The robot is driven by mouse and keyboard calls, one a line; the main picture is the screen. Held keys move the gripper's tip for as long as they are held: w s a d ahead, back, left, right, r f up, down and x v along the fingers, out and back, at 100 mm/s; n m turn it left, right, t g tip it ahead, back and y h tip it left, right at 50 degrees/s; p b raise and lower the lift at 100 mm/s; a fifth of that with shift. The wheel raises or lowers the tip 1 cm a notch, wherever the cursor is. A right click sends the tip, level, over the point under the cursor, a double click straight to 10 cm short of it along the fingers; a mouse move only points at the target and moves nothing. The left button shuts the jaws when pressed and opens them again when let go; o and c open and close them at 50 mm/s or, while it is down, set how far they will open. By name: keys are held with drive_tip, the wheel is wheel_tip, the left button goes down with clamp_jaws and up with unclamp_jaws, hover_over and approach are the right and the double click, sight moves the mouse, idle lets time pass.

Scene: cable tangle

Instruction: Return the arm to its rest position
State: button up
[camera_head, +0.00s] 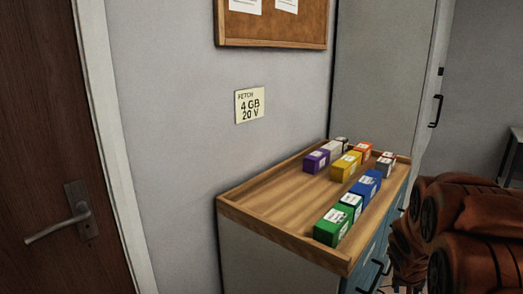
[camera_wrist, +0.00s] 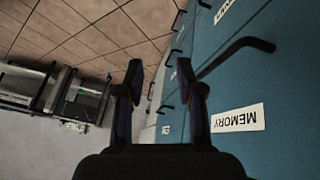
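My arm (camera_head: 465,225) shows as reddish-brown links at the right edge of the head view, beside the cabinet. My gripper (camera_wrist: 158,90) shows in the wrist view with its two dark fingers apart. Nothing is between the fingers. Behind the fingers is a teal drawer front with a label reading MEMORY (camera_wrist: 238,118) and a dark handle (camera_wrist: 238,58). The gripper's fingers are not clearly visible in the head view.
A wooden cabinet top (camera_head: 270,205) holds several small coloured boxes, including a green box (camera_head: 333,227) and a purple box (camera_head: 316,161). A note (camera_head: 250,105) reads FETCH 4 GB 20 V. A door (camera_head: 35,120) stands left, a tall grey cabinet (camera_head: 385,70) behind.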

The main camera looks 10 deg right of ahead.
drive_tip(key=s+a+r+n+g+y+p, duration=0.4)
drive_tip(key=s+a+r+p, duration=1.1)
drive_tip(key=s+a+r, duration=1)
drive_tip(key=s+a+n+g, duration=0.1)
drive_tip(key=s+a, duration=0.1)
drive_tip(key=s, duration=0.1)
drive_tip(key=shift+s+a+n, duration=0.2)
drive_tip(key=shift+a+n, duration=0.05)
drive_tip(key=shift+n, duration=0.05)
